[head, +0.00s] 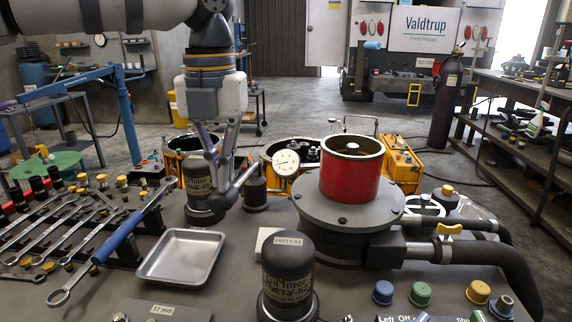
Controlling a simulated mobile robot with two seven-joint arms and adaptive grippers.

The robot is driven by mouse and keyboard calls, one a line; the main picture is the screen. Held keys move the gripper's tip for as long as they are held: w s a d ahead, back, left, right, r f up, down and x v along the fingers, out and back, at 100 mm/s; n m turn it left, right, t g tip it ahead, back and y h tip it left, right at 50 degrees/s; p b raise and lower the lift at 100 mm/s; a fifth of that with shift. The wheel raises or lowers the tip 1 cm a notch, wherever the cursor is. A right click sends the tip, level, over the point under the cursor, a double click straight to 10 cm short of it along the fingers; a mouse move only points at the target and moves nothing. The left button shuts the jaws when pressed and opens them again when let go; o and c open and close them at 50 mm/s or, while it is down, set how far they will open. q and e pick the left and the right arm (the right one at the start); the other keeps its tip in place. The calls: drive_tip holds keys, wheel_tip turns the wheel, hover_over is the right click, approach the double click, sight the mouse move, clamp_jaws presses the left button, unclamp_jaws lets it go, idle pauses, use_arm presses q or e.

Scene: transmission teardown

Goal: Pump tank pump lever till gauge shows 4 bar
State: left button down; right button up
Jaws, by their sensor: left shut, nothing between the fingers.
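A round white pressure gauge (286,162) with a dark rim stands left of the red cylinder (350,172). Its needle and numbers are too small to read. My left gripper (224,188) points down just left of the gauge, above and beside a dark oil filter (204,208). Its fingers are shut and hold nothing. A pale metal bar (246,176) slants up beside the fingertips; I cannot tell whether it is the pump lever or part of my gripper. My right gripper is out of view.
A second oil filter (288,272) stands at the front, next to an empty metal tray (181,256). Wrenches (62,232) lie on the left. Thick black hoses (480,252) and coloured caps (420,294) crowd the right.

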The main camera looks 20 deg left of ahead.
use_arm(q)
drive_tip(key=shift+f, duration=3.65)
wheel_tip(320, 180, up, 8)
drive_tip(key=shift+r, duration=0.1)
drive_tip(key=shift+f, duration=4.1)
wheel_tip(320, 180, up, 8)
drive_tip(key=shift+r, duration=0.1)
